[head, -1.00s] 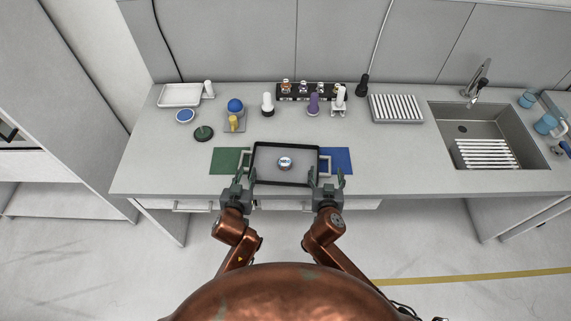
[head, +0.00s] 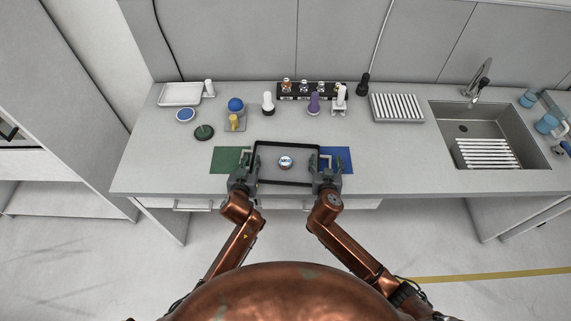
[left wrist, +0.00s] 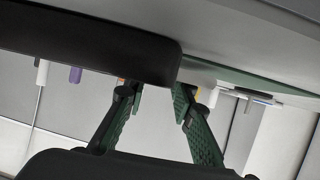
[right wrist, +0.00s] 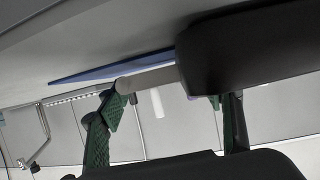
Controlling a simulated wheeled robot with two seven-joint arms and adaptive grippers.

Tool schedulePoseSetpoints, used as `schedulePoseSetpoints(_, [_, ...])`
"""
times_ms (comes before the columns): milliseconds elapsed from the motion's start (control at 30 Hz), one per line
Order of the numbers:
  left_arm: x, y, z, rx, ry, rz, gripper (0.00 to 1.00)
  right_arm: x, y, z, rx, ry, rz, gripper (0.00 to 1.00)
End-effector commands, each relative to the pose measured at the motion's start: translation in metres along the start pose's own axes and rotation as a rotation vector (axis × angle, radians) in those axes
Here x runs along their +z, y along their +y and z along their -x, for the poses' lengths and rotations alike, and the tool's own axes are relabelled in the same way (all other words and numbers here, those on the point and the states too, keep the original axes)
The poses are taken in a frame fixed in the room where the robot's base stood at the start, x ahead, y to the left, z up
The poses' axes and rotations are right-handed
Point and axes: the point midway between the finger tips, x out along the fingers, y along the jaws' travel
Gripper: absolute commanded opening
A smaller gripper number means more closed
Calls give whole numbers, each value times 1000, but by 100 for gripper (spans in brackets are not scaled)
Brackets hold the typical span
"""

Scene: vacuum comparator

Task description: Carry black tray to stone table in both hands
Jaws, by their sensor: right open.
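The black tray (head: 300,173) lies on the grey worktop, with a small round silver piece (head: 285,161) in it. In the head view my left gripper (head: 245,165) is at the tray's left side and my right gripper (head: 331,165) at its right side. In the left wrist view the left fingers (left wrist: 157,97) stand apart near the tray's pale handle (left wrist: 197,73). In the right wrist view the right fingers (right wrist: 168,107) are open, with the pale handle (right wrist: 150,80) between them. Both handles are partly hidden in the head view.
A green mat (head: 226,158) and a blue mat (head: 343,157) flank the tray. Behind stand a black rack (head: 312,97), a purple-handled piece (head: 314,103) and a white tray (head: 180,94). A slatted rack (head: 397,107) and sink (head: 465,130) are at right. Worktop between mats and sink is clear.

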Motion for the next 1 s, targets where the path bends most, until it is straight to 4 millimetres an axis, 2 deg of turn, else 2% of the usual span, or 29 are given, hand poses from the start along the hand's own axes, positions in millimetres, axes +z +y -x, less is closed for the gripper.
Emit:
schedulePoseSetpoints(67, [0, 0, 0, 0, 0, 0, 22, 0, 0, 0, 0, 0, 0, 59])
schedulePoseSetpoints(400, [0, 0, 0, 0, 0, 0, 0, 0, 0, 0, 1, 0, 0, 36])
schedulePoseSetpoints(867, [0, 0, 0, 0, 0, 0, 0, 0, 0, 0, 1, -1, 0, 4])
schedulePoseSetpoints(1000, [0, 0, 0, 0, 0, 0, 0, 0, 0, 0, 1, -1, 0, 4])
